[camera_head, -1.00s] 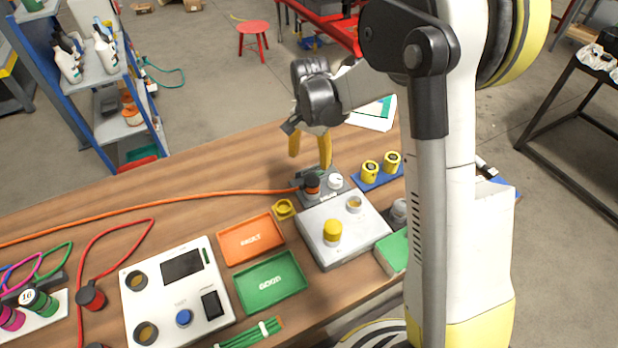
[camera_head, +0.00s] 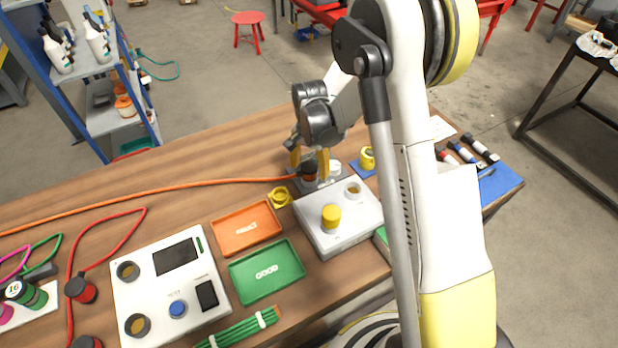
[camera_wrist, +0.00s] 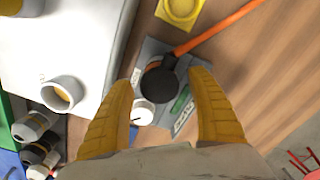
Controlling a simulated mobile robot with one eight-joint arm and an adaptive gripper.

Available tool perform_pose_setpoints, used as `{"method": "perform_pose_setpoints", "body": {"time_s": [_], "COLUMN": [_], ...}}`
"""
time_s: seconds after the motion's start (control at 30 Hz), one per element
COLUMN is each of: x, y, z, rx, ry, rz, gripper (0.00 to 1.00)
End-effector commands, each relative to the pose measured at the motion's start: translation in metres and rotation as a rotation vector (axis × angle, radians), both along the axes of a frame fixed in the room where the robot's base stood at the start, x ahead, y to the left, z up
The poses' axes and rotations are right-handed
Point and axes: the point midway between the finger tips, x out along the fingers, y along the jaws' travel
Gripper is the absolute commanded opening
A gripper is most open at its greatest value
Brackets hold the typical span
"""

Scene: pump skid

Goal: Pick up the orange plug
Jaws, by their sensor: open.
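The orange plug (camera_head: 309,175), with a black cap and an orange cable (camera_head: 150,192) running off to the left, stands on a small grey plate (camera_head: 330,183) at the back of the table. In the wrist view the plug's round black top (camera_wrist: 158,86) lies between and a little beyond the fingertips. My gripper (camera_head: 309,158) has yellow fingers and is directly above the plug, pointing down. In the wrist view my gripper (camera_wrist: 163,85) is open, with one finger on each side of the plug. I cannot tell whether either finger touches it.
A white knob (camera_wrist: 143,111) sits beside the plug on the plate. A grey box with a yellow cap (camera_head: 331,216) stands just in front. A yellow ring piece (camera_head: 280,197), an orange tray (camera_head: 246,228) and a green tray (camera_head: 266,272) lie to the left. Bare wood lies behind.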

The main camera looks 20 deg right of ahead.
Motion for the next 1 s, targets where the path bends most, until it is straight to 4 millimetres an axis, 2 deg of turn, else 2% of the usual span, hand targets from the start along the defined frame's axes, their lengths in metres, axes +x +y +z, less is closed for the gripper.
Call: {"method": "perform_pose_setpoints", "body": {"time_s": [0.1, 0.13, 0.3, 0.33, 0.77, 0.87, 1.0], "x": [0.0, 0.0, 0.0, 0.0, 0.0, 0.0, 0.0], "y": [0.0, 0.0, 0.0, 0.0, 0.0, 0.0, 0.0], "z": [0.001, 0.001, 0.002, 0.002, 0.005, 0.014, 0.036], "rx": [0.0, 0.0, 0.0, 0.0, 0.0, 0.0, 0.0], "ry": [0.0, 0.0, 0.0, 0.0, 0.0, 0.0, 0.0], "rz": [0.0, 0.0, 0.0, 0.0, 0.0, 0.0, 0.0], "gripper": [0.68, 0.63, 0.11, 0.04, 0.04, 0.04, 0.04]}}
